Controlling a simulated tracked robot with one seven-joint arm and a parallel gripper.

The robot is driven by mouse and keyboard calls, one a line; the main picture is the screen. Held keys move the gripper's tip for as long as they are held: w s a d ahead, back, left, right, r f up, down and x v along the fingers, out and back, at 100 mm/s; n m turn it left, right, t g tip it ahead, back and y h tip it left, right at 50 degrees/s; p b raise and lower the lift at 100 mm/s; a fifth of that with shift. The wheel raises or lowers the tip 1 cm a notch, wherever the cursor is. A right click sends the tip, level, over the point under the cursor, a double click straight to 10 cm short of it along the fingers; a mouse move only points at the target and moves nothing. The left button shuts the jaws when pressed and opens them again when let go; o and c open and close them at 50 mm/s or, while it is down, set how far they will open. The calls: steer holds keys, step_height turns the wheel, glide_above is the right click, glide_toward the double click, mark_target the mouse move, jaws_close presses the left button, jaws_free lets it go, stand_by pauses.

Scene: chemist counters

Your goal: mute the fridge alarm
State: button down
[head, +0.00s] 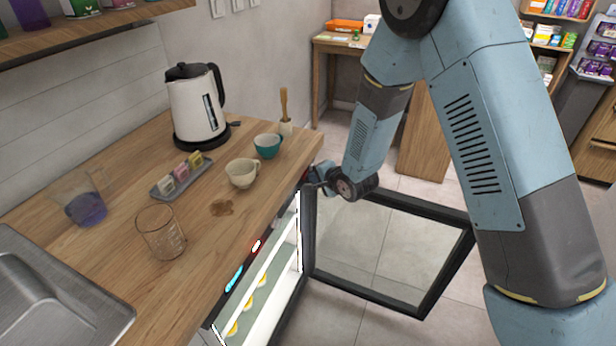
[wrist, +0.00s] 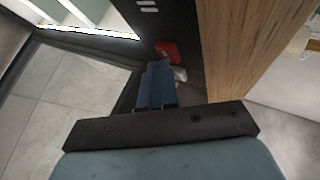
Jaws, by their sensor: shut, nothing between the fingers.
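The fridge (head: 262,290) is built in under the counter, with a lit interior and a dark front strip above the opening. The strip carries a cyan display (head: 234,278) and a glowing red light (head: 256,246). In the wrist view, a red piece (wrist: 166,51) sits on the dark panel, with a small white piece (wrist: 180,73) beside it. My gripper (head: 313,183) is at the far end of the strip, close to the counter edge. Its blue fingers (wrist: 157,70) are shut and empty, with the tips close to the red piece; I cannot tell whether they touch.
The fridge's glass door (head: 375,292) stands open, below my arm. The counter (head: 110,255) holds a kettle (head: 197,105), a beige cup (head: 242,173), a teal cup (head: 267,146), a glass beaker (head: 160,232) and a small tray (head: 181,177).

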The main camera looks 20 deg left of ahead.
steer(key=shift+a, duration=0.15)
stand_by(0.5)
steer(key=shift+s+d, duration=0.1)
steer(key=shift+d, duration=0.8)
steer(key=shift+s+d, duration=0.2)
steer(key=shift+d, duration=2.3)
